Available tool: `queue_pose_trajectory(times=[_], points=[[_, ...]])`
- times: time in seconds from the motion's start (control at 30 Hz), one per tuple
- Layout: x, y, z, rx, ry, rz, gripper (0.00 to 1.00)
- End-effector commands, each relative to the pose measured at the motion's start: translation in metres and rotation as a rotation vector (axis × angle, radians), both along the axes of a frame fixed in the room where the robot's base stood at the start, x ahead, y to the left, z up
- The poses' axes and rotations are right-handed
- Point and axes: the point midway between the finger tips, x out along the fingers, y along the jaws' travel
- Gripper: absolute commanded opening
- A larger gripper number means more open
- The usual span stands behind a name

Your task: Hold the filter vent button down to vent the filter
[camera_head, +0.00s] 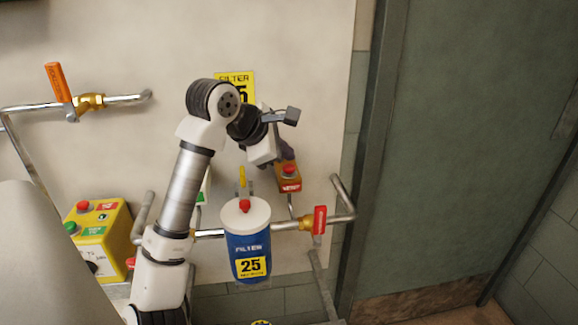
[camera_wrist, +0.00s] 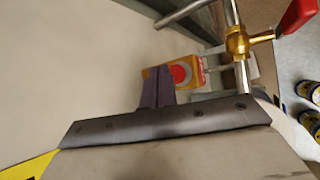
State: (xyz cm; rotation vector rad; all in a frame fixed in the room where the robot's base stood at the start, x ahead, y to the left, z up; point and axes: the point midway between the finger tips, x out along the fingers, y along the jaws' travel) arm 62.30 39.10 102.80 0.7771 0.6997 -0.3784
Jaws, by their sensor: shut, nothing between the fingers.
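A small orange box with a round red button (camera_head: 289,171) is mounted on the wall right of the filter. Its label is too small to read. In the wrist view the red button (camera_wrist: 181,73) shows on its yellow-orange box. My gripper (camera_head: 285,152) is at the upper edge of this box in the head view. In the wrist view its dark fingers (camera_wrist: 158,74) are together and overlap the left part of the box, beside the button. Whether they touch it I cannot tell. The blue filter (camera_head: 246,244), marked 25, has a white lid with a red knob (camera_head: 245,205).
A pipe valve with a red handle (camera_head: 320,220) is right of the filter. Another valve with an orange handle (camera_head: 59,83) is at upper left. A yellow control box (camera_head: 98,228) stands at lower left. A green door (camera_head: 465,150) fills the right.

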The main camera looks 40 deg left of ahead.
Motion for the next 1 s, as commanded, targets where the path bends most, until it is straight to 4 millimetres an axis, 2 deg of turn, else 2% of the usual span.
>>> queue_pose_trajectory(times=[0.27, 0.6, 1.0], points=[[0.0, 0.0001, -0.0003, 0.0, 0.0, 0.0, 0.0], [-0.0001, 0.0002, -0.0097, 0.001, 0.001, 0.001, 0.0], [0.0, 0.0001, -0.0089, 0.0, 0.0, 0.0, 0.0]])
